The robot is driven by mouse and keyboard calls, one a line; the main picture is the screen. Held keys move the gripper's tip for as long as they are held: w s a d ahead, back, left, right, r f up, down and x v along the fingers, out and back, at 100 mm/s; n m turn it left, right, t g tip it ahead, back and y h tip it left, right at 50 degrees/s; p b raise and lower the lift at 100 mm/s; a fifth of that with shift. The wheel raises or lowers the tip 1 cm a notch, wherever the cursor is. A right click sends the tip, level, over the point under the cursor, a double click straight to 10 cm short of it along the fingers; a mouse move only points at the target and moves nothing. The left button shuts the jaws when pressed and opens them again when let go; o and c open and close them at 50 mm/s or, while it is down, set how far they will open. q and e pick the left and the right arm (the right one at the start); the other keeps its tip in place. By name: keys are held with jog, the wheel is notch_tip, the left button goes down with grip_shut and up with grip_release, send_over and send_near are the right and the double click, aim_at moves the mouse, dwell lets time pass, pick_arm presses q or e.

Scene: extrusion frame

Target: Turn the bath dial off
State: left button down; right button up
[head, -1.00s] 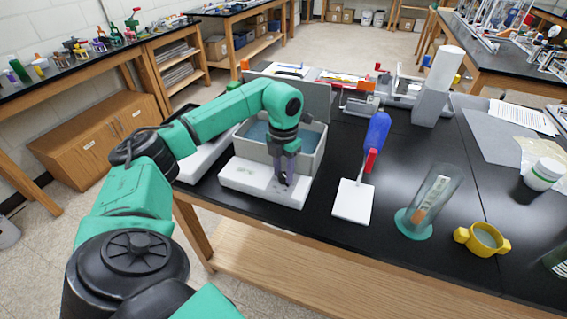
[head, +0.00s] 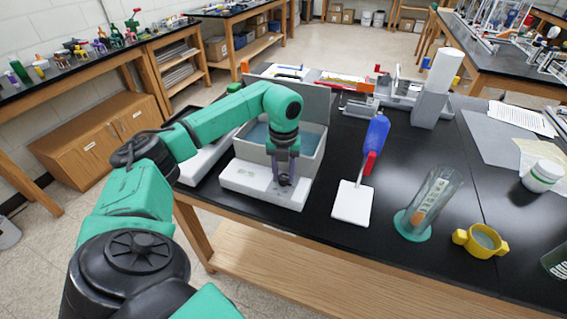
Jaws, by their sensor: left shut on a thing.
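The bath (head: 311,146) is a light grey box with bluish liquid inside and a raised grey lid behind it. Its pale control base (head: 245,179) juts out in front on the black bench. My left gripper (head: 284,182) points down at the right part of this base, against its front. It is shut on the small dark dial there, which the fingers mostly hide. The dial's setting cannot be read. My right gripper is not in view.
A white plate with a blue and red handle (head: 377,135) stands right of the bath. Farther right are a clear cylinder on a green base (head: 437,195), a yellow two-handled cup (head: 481,241) and a white jar (head: 543,176). Black bench top (head: 330,245) is bare in front.

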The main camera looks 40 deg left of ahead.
aim_at(284, 176)
pick_arm(q)
jog(key=shift+w+r, duration=0.1)
jog(key=shift+r, duration=0.05)
jog(key=c, duration=0.5)
grip_release()
notch_tip(284, 176, up, 7)
jog(key=shift+r+b, duration=0.2)
jog(key=shift+b, duration=0.5)
notch_tip(284, 176, up, 7)
jog(key=p, duration=0.2)
jog(key=shift+p, duration=0.3)
